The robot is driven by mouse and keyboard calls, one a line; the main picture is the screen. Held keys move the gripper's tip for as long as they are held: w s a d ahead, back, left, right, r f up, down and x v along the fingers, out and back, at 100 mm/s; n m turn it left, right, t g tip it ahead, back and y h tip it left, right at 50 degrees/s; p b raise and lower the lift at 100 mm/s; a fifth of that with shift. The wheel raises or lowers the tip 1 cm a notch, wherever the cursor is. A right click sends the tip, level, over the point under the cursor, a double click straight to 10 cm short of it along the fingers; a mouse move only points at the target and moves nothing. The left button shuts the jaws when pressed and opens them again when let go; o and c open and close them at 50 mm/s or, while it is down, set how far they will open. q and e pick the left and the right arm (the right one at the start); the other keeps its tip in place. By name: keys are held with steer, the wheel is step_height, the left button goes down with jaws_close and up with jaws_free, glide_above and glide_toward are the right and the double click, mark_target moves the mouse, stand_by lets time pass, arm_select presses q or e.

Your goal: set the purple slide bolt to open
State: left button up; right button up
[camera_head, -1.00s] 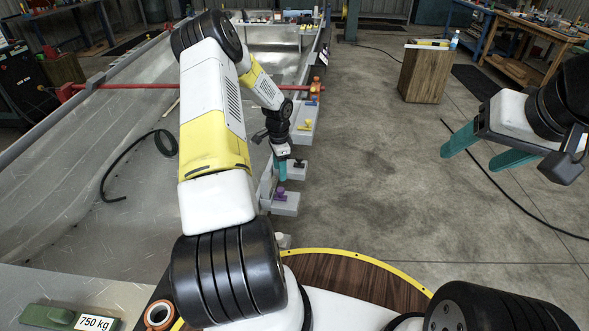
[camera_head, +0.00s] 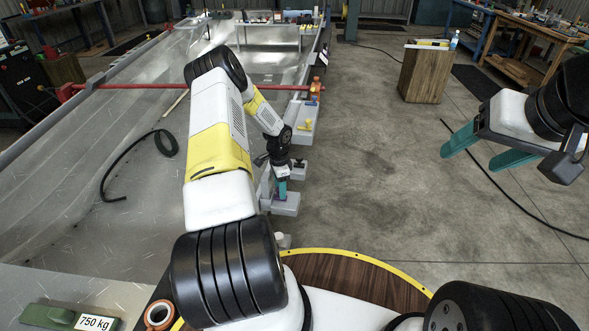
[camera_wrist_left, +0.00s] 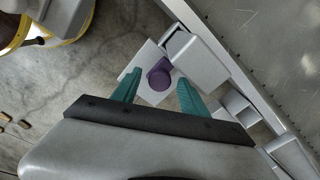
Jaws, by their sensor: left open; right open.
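My left gripper (camera_wrist_left: 160,80) is open, with one teal finger on each side of the knob. Contact with the knob cannot be told. In the head view my left gripper (camera_head: 281,190) reaches down over the bracket (camera_head: 286,207), and its fingers hide most of the purple bolt. My right gripper (camera_head: 468,159) is open and empty, above the floor at the right.
The hull's wall (camera_head: 265,185) runs along the brackets, with a yellow part (camera_head: 304,126) on a bracket farther back. A black hose (camera_head: 125,165) lies inside the hull.

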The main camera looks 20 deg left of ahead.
arm_select(q)
jaws_close()
stand_by(1.3)
